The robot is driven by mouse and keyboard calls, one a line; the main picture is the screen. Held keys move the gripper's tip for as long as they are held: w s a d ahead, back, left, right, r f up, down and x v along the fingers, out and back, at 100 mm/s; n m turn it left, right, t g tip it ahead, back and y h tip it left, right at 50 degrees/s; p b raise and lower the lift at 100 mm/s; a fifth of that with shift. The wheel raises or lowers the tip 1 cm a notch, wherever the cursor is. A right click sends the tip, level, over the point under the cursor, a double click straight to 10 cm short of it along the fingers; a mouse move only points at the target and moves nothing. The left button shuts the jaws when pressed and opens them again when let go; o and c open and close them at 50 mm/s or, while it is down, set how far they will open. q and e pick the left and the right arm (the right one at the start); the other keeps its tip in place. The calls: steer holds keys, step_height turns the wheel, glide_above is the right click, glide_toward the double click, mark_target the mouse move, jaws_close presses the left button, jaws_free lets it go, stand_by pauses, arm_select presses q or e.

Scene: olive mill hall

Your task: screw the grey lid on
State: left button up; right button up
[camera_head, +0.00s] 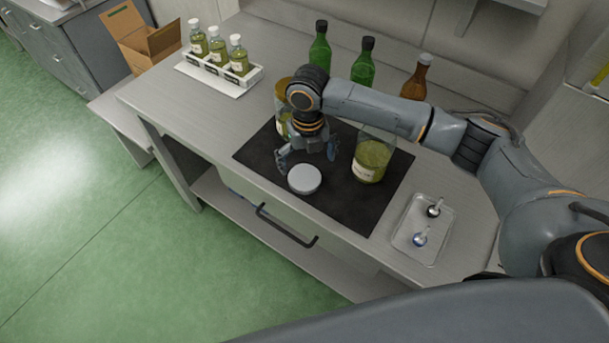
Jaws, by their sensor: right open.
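The grey lid (304,178) is a round disc lying on the black mat (345,205), near the mat's front edge. My right gripper (307,163) is open, with its fingers spread just behind the lid. I cannot tell whether a finger touches the lid. A glass jar (371,158) without a lid, holding yellow-green contents and a white label, stands upright on the mat to the right of the gripper. Another jar with a yellowish lid (283,88) stands behind my right wrist, mostly hidden by it. My left gripper does not show.
Two green bottles (363,63) and a brown bottle (417,78) stand along the back. A white rack (225,73) with three small bottles is at the back left. A tray (414,243) with two small tools lies at right. An open cardboard box (150,45) stands far left.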

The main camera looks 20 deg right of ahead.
mark_target(305, 177)
steer(key=shift+a+f+p, duration=0.1)
steer(key=shift+f+p, duration=0.15)
steer(key=shift+p, duration=0.05)
steer(key=f, duration=0.2)
steer(key=f+p, duration=0.1)
steer(key=shift+w+a+f, duration=0.15)
steer(key=shift+a+f, duration=0.05)
steer(key=shift+f, duration=0.15)
steer(key=shift+f+p, duration=0.3)
steer(key=shift+f, duration=0.15)
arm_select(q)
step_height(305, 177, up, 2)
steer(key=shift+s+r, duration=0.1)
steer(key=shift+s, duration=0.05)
arm_select(e)
steer(key=c, duration=0.9)
